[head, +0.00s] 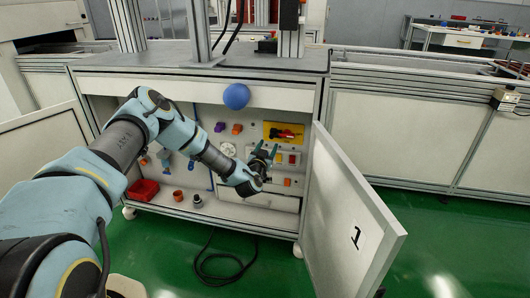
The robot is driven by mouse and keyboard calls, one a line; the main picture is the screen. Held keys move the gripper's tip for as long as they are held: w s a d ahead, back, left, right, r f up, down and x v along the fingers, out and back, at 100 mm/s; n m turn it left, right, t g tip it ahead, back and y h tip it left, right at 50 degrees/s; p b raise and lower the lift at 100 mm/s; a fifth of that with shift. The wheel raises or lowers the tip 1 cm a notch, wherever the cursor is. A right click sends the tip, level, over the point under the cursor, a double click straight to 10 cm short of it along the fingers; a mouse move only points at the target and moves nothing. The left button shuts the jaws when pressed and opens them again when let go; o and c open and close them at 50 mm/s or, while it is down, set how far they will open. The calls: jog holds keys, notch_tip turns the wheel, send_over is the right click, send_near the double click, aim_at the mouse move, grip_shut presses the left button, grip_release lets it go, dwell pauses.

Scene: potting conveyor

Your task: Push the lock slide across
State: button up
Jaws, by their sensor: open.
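A yellow plate (270,127) with a red and black part (288,133) on it is mounted on the white back panel inside the open cabinet. This part may be the lock slide, but it is too small to tell. My gripper (265,150) is in front of the panel, just below and left of the yellow plate. Its dark fingers point up toward the plate and stand apart with nothing seen between them. I cannot tell whether a finger touches the panel.
The cabinet door (345,225), marked 1, stands open at the right. A blue ball (236,96) is at the cabinet's top edge. A red bin (143,190) and small pots are on the cabinet floor. A black cable (222,268) lies on the green floor.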

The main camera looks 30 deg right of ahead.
jog(key=v, duration=0.5)
dwell(0.4)
jog(key=a+r+n+g+y, duration=0.1)
jog(key=a+r+g+y, duration=0.3)
jog(key=a, duration=1)
jog(key=a+r+n+g+y, duration=0.1)
jog(key=a+r+g+y, duration=0.4)
jog(key=a, duration=0.8)
jog(key=s+a+r+n+g+y, duration=0.15)
jog(key=s+a+r+n, duration=0.3)
jog(key=s+a, duration=0.45)
jog(key=s+a+r+n+y, duration=0.25)
jog(key=s+a+r, duration=0.35)
jog(key=a, duration=0.4)
jog(key=a+p+v, duration=0.1)
jog(key=p+v, duration=1.6)
jog(key=p, duration=0.1)
jog(key=shift+w+a+r+n+g, duration=0.2)
jog(key=shift+w+r+n+g, duration=0.1)
jog(key=shift+w+g, duration=0.05)
